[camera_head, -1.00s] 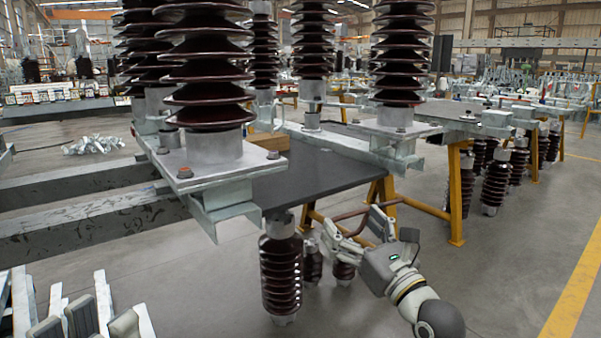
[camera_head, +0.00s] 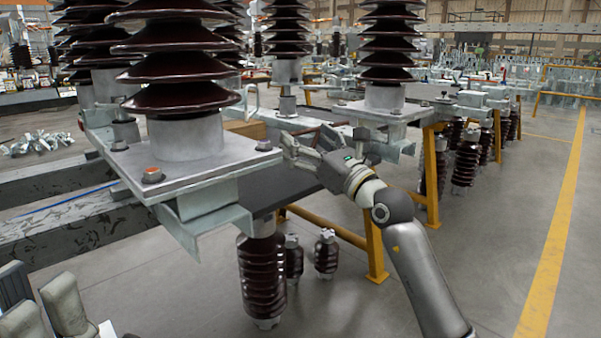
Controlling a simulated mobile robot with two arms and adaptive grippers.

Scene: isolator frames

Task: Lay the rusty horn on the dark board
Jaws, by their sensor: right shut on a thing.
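The dark board (camera_head: 270,188) is a flat dark grey top behind the near insulator, partly covered by its base plate and by my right arm. My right gripper (camera_head: 299,150) reaches over the board, shut on the rusty horn. The horn is a thin brown bent rod, and it hardly shows now behind the fingers. I cannot tell whether it touches the board. My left gripper (camera_head: 38,300) shows only as grey finger pads at the bottom left corner, apart and empty.
A large ribbed insulator (camera_head: 180,70) on a steel plate (camera_head: 200,172) stands close on the left of the board. Another insulator (camera_head: 389,50) stands behind my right gripper. Yellow trestle legs (camera_head: 374,250) and small brown insulators (camera_head: 326,254) are below. Open floor lies at right.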

